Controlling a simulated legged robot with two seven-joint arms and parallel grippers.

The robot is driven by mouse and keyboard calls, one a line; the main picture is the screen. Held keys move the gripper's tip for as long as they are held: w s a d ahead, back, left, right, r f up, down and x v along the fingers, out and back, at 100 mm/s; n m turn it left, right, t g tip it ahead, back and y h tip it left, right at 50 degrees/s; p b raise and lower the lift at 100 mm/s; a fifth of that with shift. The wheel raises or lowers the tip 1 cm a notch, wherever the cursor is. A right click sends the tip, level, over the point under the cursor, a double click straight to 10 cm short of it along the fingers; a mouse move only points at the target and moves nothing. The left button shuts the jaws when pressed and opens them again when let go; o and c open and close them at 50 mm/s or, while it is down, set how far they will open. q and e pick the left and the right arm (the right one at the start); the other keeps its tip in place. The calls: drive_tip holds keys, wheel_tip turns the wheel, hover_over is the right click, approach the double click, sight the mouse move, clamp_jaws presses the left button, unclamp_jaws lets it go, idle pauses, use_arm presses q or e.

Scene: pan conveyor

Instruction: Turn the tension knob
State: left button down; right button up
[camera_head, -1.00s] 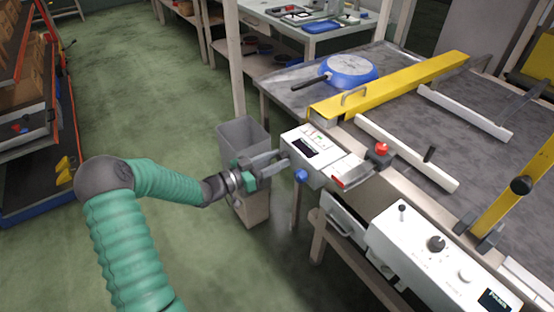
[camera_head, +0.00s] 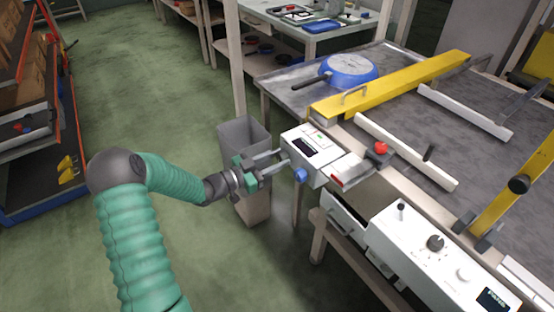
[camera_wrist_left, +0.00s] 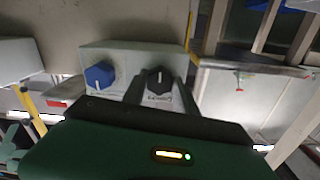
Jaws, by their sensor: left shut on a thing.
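A white control box (camera_head: 318,158) with a dark display sits at the near left edge of the conveyor table. A blue knob (camera_head: 301,175) sticks out of its side; it also shows in the left wrist view (camera_wrist_left: 100,75). Beside it in the wrist view is a black knob (camera_wrist_left: 158,78) with a white line and a label I cannot read clearly. My left gripper (camera_head: 284,158) reaches the box's side, shut on the black knob, with a finger on either side of it. The black knob is hidden in the head view. My right gripper is not in view.
A grey bin (camera_head: 245,140) stands behind my left gripper. A red button (camera_head: 380,148) and a white control panel (camera_head: 440,250) lie right of the box. Green floor is open at left.

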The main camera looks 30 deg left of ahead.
use_arm(q)
drive_tip(key=shift+m, duration=1.4)
drive_tip(key=c, duration=1)
unclamp_jaws()
drive_tip(key=shift+o, duration=0.2)
drive_tip(key=p+v, duration=0.3)
drive_tip(key=v, duration=1.4)
